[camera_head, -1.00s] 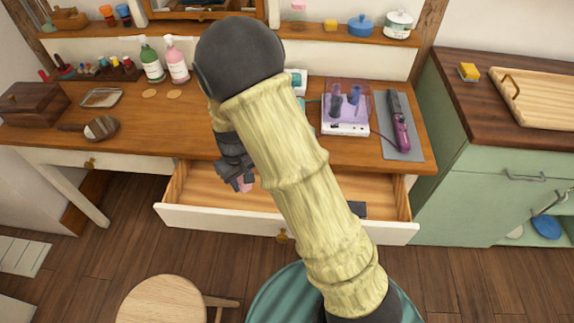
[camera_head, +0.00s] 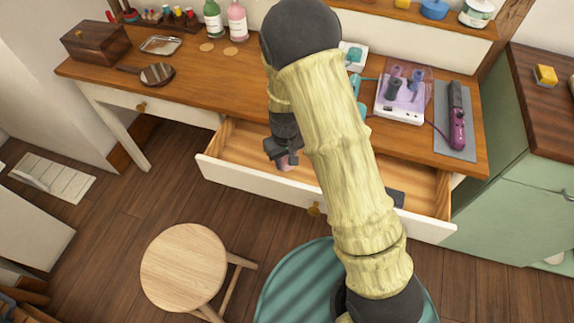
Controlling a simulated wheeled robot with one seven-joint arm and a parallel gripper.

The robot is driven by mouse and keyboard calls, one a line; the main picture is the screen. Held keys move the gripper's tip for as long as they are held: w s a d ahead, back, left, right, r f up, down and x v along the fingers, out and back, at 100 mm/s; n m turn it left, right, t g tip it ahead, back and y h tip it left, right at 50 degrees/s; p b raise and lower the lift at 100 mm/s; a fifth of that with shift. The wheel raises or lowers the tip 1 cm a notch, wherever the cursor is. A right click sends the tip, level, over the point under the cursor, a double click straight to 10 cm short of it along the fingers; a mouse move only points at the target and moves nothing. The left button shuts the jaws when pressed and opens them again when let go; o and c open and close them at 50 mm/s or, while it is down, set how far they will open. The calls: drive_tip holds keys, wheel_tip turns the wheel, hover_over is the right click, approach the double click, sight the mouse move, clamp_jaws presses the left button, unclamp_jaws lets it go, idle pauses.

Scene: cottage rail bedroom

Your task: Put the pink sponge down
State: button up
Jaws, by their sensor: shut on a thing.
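My gripper (camera_head: 284,157) hangs in front of the desk, over the left part of the open drawer (camera_head: 240,178). It is shut on the pink sponge (camera_head: 286,164), of which only a small pink piece shows below the fingers. My arm hides the middle of the drawer and part of the desktop. I cannot tell how far the sponge is above the drawer floor.
The desktop (camera_head: 200,75) holds a hand mirror (camera_head: 157,75), a wooden box (camera_head: 95,42), a hair-roller set (camera_head: 400,102) and a purple styling iron (camera_head: 457,120). A dark flat item (camera_head: 396,197) lies in the drawer's right part. A round stool (camera_head: 183,267) stands front left.

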sight(285, 167)
drive_tip(key=shift+f+b, duration=0.3)
drive_tip(key=shift+f, duration=1.55)
drive_tip(key=shift+f, duration=0.2)
drive_tip(key=o, duration=0.9)
drive_tip(key=shift+r, duration=0.1)
wheel_tip(285, 167, up, 12)
drive_tip(key=shift+r+p, duration=0.15)
drive_tip(key=shift+p, duration=0.8)
